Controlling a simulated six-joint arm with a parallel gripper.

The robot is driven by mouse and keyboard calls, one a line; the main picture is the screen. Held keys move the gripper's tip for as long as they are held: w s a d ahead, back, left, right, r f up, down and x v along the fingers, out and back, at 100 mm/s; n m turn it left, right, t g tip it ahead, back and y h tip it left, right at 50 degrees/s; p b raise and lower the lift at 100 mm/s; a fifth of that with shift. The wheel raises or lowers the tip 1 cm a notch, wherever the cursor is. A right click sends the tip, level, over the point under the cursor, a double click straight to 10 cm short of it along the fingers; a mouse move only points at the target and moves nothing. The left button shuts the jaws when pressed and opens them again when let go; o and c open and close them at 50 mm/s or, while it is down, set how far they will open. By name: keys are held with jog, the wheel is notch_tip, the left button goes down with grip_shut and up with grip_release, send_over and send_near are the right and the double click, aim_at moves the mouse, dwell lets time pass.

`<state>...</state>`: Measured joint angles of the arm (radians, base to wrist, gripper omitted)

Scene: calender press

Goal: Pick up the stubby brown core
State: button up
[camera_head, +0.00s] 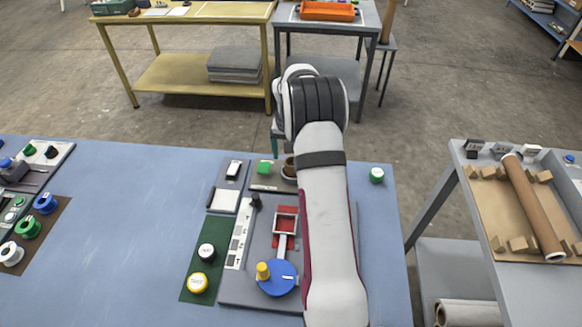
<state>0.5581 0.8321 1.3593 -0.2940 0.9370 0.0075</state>
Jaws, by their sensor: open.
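A short brown round piece (289,167), which looks like the stubby brown core, stands at the back of the grey panel on the blue table. My forearm covers its right side. My gripper (276,146) hangs below my wrist, just above and behind the brown piece as seen here. It is open, but most of it is hidden behind my arm. Whether the fingers are around the core cannot be seen.
A blue disc with a yellow knob (263,271) and a red frame (286,222) are nearer. A long brown tube (535,208) lies on the right table. The blue table's left middle (120,230) is clear.

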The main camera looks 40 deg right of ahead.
notch_tip(320, 180, down, 4)
jog(key=shift+d+r, duration=0.1)
jog(key=shift+d, duration=0.05)
grip_shut()
dwell(0.3)
